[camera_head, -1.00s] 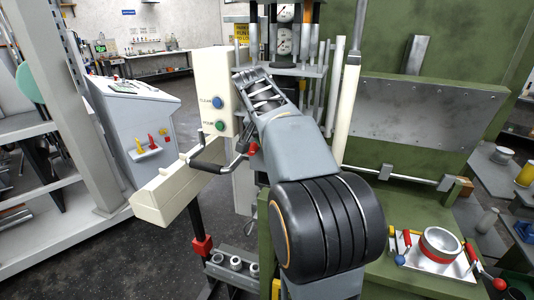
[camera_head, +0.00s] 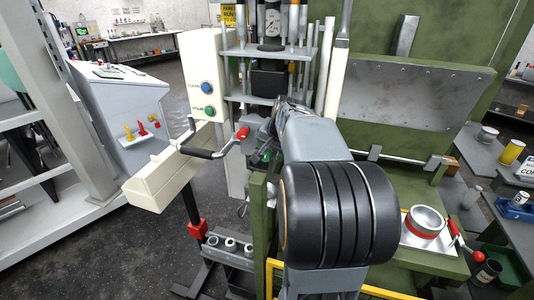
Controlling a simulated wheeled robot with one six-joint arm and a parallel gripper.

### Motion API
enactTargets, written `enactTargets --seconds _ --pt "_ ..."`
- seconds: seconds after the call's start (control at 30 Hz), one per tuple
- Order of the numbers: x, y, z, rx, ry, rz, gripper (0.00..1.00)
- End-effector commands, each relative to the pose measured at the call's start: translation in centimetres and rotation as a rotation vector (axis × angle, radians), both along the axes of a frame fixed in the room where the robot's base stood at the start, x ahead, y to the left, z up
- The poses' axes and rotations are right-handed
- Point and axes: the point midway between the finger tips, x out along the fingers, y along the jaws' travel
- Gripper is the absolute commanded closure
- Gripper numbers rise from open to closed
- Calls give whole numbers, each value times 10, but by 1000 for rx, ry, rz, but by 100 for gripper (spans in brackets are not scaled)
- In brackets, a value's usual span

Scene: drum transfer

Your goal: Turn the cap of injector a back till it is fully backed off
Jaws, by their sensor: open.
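My gripper (camera_head: 258,133) is at the far end of my grey and black arm, in front of the machine's lower shelf and close to the red-ended crank handle. It is small in view and largely hidden by my forearm; what shows of it is open, and I see nothing held in it. Several upright rods and cylinders stand in the grey rack (camera_head: 262,50) above and behind it. I cannot tell which part is injector a, and its cap cannot be made out.
A cream box (camera_head: 202,80) with a blue and a green button stands left of the rack. The black crank handle (camera_head: 205,153) juts out beside my gripper. A green press frame (camera_head: 420,85) fills the right. A tray with a metal bowl (camera_head: 427,218) sits at lower right.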

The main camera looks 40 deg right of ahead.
Motion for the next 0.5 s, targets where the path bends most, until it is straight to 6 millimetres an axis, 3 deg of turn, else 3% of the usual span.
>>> enactTargets --seconds 0.2,0.5 --pt "17 -3 -29 2 3 -1 41" --pt "28 -6 -48 1 1 -1 41"
